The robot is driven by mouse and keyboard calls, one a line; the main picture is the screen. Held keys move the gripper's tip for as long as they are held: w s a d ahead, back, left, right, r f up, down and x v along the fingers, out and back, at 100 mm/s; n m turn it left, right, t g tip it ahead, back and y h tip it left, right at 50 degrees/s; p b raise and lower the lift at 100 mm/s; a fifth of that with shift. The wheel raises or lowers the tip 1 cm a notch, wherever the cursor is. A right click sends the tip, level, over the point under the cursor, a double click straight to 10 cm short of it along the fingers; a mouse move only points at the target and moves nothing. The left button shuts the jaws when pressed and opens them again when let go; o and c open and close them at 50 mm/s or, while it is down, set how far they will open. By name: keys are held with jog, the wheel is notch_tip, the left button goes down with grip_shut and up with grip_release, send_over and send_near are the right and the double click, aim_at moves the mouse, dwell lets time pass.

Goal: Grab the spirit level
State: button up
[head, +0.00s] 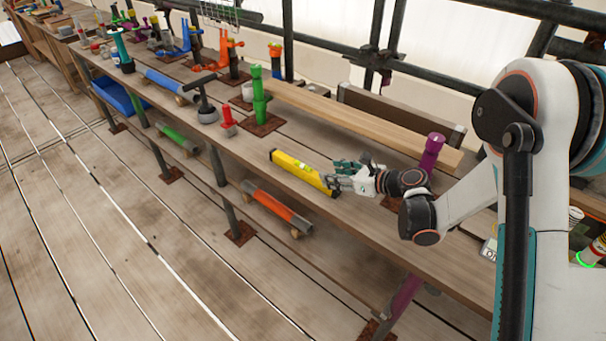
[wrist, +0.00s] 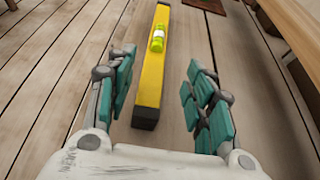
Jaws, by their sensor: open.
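The spirit level (head: 300,171) is a yellow bar with dark ends and a green vial. It lies flat on the long wooden bench near the front edge. My gripper (head: 342,176) is at the level's right end, low over the bench. In the wrist view the level (wrist: 152,85) runs away from me, with its near dark end between the spread fingers. My gripper (wrist: 158,88) is open, with teal pads on both sides and a visible gap to the level on each side.
The wooden bench (head: 240,150) carries a green post (head: 259,97), a red-topped piece (head: 227,118) and a black-handled tool (head: 205,103) left of the level. A long plank (head: 350,120) lies behind it. A purple post (head: 431,152) stands right of my gripper. Bench around the level is clear.

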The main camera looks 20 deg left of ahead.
aim_at(308, 170)
jog(key=x, duration=0.3)
jog(key=shift+w+a+f+b, duration=0.1)
jog(key=shift+w+a+b, duration=0.1)
jog(key=shift+a+b, duration=0.15)
jog(key=x, duration=0.1)
jog(key=b+x, duration=0.1)
jog(key=x, duration=0.1)
jog(key=b+x, duration=0.1)
jog(key=x, duration=0.1)
jog(key=shift+s+a+f, duration=0.1)
jog(key=shift+s+a, duration=0.1)
jog(key=shift+s, duration=0.05)
grip_shut()
